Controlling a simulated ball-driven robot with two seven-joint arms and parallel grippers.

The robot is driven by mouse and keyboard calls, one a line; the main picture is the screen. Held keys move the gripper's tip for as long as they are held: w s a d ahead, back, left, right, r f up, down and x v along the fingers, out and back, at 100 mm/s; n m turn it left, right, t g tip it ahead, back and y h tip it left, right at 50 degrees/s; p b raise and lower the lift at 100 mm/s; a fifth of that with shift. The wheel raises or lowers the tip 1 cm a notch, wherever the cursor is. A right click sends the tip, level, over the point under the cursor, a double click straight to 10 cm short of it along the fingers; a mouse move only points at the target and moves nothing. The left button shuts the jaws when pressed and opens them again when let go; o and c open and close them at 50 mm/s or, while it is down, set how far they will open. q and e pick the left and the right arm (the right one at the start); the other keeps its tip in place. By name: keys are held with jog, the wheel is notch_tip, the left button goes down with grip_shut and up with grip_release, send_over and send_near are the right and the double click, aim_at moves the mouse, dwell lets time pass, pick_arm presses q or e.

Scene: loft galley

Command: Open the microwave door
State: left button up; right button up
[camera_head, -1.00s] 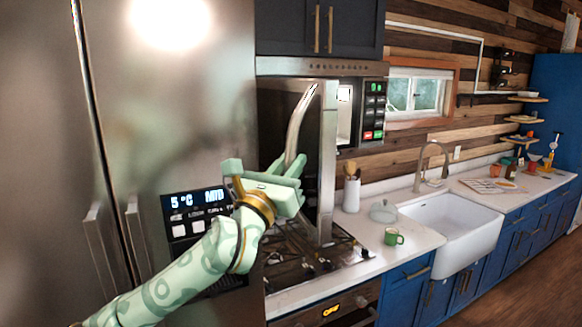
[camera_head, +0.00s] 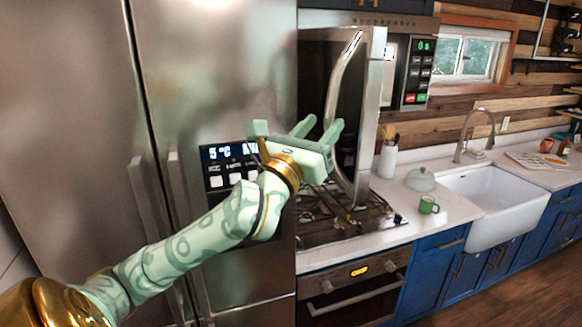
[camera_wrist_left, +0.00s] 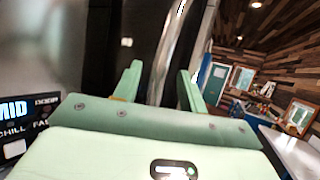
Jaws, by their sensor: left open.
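The microwave door (camera_head: 318,72) stands swung out from the microwave (camera_head: 418,76), with a gap beside it that shows the pale inside. Its long curved silver handle (camera_head: 343,72) runs down the door's face. My left gripper (camera_head: 324,124) is open at the lower part of the handle, with one finger overlapping it in the head view. In the left wrist view the handle (camera_wrist_left: 168,45) passes between the two spread fingers (camera_wrist_left: 159,82), seemingly beyond the tips. I cannot tell whether they touch. My right gripper is not in view.
A steel fridge (camera_head: 225,70) with a lit display stands left, close to my left arm. The stove (camera_head: 350,228) lies below the door. A green mug (camera_head: 429,205), a glass lid (camera_head: 420,180) and a utensil holder (camera_head: 388,160) stand on the counter right, before the sink (camera_head: 495,195).

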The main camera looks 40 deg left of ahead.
pick_arm(q)
jog(key=p+v, duration=1)
jog(key=v, duration=0.2)
jog(key=shift+s+p, duration=0.25)
jog(key=shift+p, duration=0.1)
jog(key=shift+a+f, duration=0.1)
